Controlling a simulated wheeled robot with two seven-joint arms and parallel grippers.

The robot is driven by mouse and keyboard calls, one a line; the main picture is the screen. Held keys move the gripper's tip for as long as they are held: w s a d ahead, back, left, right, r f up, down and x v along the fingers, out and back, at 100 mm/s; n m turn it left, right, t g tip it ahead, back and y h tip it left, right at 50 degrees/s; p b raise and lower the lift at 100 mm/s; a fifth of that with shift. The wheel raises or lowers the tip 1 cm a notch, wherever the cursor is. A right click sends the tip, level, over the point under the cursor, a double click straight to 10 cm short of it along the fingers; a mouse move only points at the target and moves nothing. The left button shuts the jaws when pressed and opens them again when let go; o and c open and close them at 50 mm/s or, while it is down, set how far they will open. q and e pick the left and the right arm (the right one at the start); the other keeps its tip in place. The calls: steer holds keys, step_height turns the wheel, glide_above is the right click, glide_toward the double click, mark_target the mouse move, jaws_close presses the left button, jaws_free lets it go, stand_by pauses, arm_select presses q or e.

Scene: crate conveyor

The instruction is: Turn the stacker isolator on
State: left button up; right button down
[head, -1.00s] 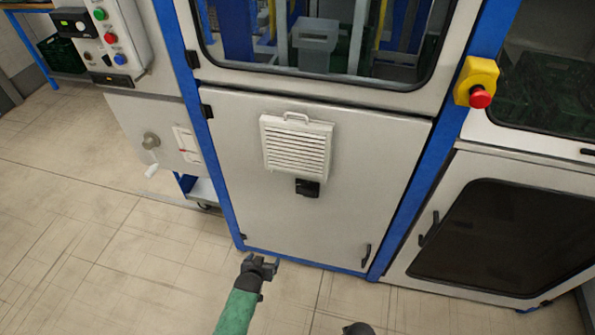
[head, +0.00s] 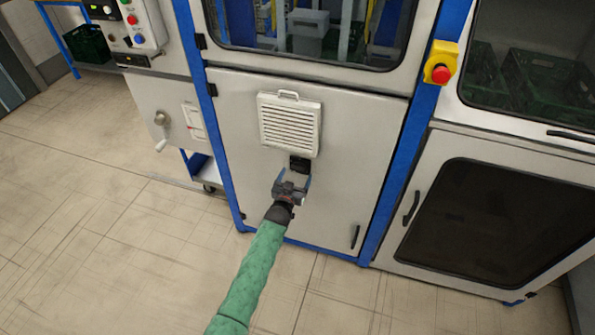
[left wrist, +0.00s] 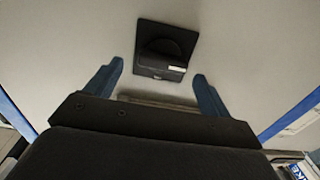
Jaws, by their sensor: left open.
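The stacker isolator is a small black rotary switch (head: 299,164) on the grey cabinet door, just below a white louvred vent. It also shows in the left wrist view as a black square plate with a round knob (left wrist: 166,50) and a small pale label. My left gripper (head: 293,180) is open in front of the door, just below the switch. In the left wrist view its two blue fingers (left wrist: 158,80) stand apart, with the switch beyond and between them, not gripped. The lower edge of the switch is close to the fingertips in the head view. My right gripper is not in view.
The vent (head: 290,124) with a handle sits above the switch. A door handle (head: 355,237) is at the lower right of the door. A red emergency stop (head: 441,74) on a yellow box is on the blue frame. The floor (head: 130,250) at left is clear.

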mark_target(299, 169)
arm_select(q)
steer(key=shift+x, duration=1.2)
steer(key=shift+w+a, duration=0.1)
steer(key=shift+w, duration=0.05)
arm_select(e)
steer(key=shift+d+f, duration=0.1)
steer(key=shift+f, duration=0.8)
arm_select(q)
steer(key=shift+f, duration=0.1)
steer(key=c, duration=1)
